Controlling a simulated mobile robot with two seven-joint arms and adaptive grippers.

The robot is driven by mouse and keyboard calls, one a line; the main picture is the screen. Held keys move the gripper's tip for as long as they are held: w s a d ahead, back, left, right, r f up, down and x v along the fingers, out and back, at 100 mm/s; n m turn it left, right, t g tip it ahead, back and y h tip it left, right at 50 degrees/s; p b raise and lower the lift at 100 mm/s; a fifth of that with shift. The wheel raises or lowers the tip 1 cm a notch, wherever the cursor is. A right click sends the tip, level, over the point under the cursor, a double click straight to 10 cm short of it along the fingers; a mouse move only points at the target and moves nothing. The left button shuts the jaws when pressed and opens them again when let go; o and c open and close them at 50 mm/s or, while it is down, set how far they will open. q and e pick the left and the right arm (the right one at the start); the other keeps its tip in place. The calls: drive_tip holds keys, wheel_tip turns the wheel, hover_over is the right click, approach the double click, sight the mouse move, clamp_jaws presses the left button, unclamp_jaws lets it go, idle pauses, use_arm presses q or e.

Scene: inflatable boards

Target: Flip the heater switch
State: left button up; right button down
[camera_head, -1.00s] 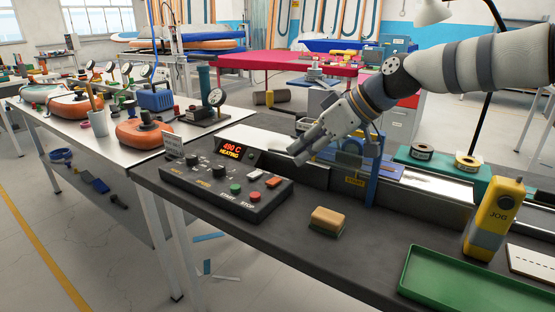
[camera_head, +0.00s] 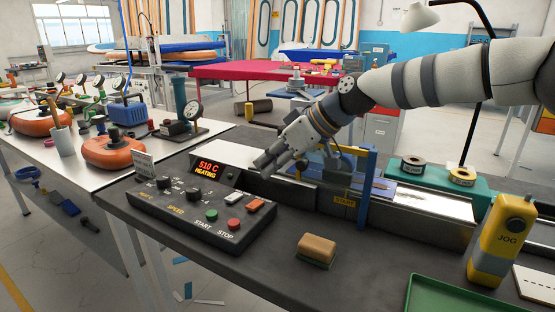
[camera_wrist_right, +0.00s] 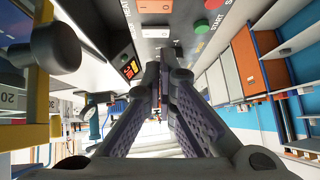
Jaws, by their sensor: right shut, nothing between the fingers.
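The black control panel (camera_head: 150,205) lies at the left end of the dark workbench, with a lit display (camera_head: 208,170) reading 510 C HEATING. Its right part carries a whitish rocker switch (camera_head: 237,197) and an orange rocker switch (camera_head: 255,205), behind the green and red START and STOP buttons. My right gripper (camera_head: 262,167) is shut and empty, above and behind the rockers, right of the display, apart from the panel. In the right wrist view its fingers meet below an orange rocker (camera_wrist_right: 155,20). My left gripper is out of view.
A blue frame (camera_head: 367,185) stands on the bench right of my gripper. A tan block (camera_head: 317,247) lies in front, right of the panel. A yellow JOG pendant (camera_head: 503,240) and a green tray (camera_head: 440,295) are at the right.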

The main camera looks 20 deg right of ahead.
sight(257, 205)
drive_tip(key=x, duration=0.4)
drive_tip(key=shift+d+f, duration=0.1)
drive_tip(key=shift+f, duration=0.1)
drive_tip(key=shift+s+a+f, duration=0.15)
drive_tip(key=shift+a+f, duration=0.05)
drive_tip(key=shift+f, duration=0.85)
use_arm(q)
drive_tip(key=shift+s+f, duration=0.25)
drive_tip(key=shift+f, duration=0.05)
use_arm(e)
drive_tip(key=shift+f, duration=0.65)
